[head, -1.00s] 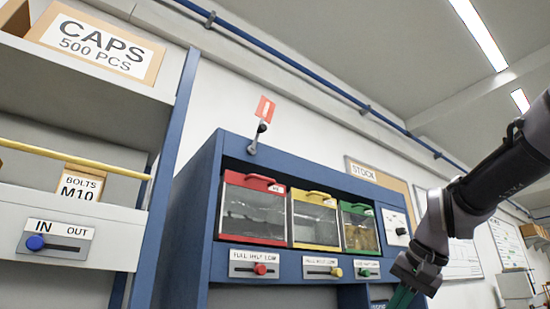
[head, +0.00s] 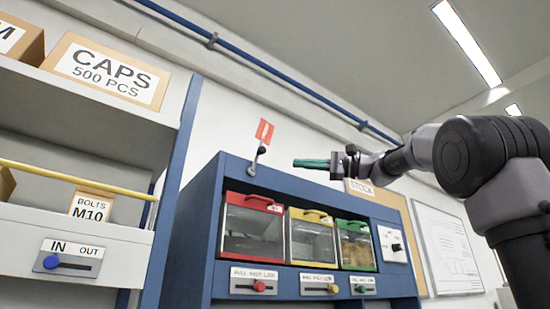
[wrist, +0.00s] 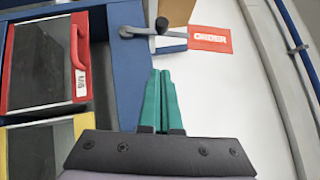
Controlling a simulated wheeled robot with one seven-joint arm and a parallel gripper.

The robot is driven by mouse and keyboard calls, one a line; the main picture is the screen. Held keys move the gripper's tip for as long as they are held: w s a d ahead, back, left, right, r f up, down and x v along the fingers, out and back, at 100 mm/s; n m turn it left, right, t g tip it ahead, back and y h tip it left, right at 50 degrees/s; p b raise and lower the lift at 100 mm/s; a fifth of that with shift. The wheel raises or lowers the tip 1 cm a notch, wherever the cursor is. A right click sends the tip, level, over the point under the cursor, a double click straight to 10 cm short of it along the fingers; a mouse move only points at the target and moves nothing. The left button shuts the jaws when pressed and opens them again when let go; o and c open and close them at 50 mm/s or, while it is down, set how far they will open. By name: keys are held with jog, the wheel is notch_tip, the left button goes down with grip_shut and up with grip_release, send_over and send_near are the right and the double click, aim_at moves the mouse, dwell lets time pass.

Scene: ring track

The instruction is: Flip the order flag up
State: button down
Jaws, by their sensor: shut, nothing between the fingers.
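The order flag (head: 264,131) is a red plate above the blue cabinet's top edge. In the head view it stands above its grey pivot, leaning slightly right, with a dark knob (head: 261,150) just below the plate. In the wrist view the flag (wrist: 210,38) reads ORDER, and its grey arm (wrist: 140,33) runs from the cabinet edge towards it. My gripper (head: 297,163) has teal fingers, shut and empty, pointing left, just right of the flag. In the wrist view the fingertips (wrist: 160,72) are apart from the flag and its arm.
The blue cabinet (head: 190,220) holds red (head: 252,230), yellow (head: 311,240) and green (head: 355,245) framed bins with sliders below. A grey shelf unit (head: 110,120) with boxes stands left. A STOCK board (head: 362,187) hangs behind my arm.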

aim_at(260, 153)
jog(key=s+a+r, duration=0.1)
jog(key=a+r, duration=0.1)
jog(key=a, duration=0.6)
jog(key=shift+s+a+r+n+g+h, duration=0.35)
jog(key=shift+s+a+r, duration=0.2)
jog(key=shift+a, duration=0.2)
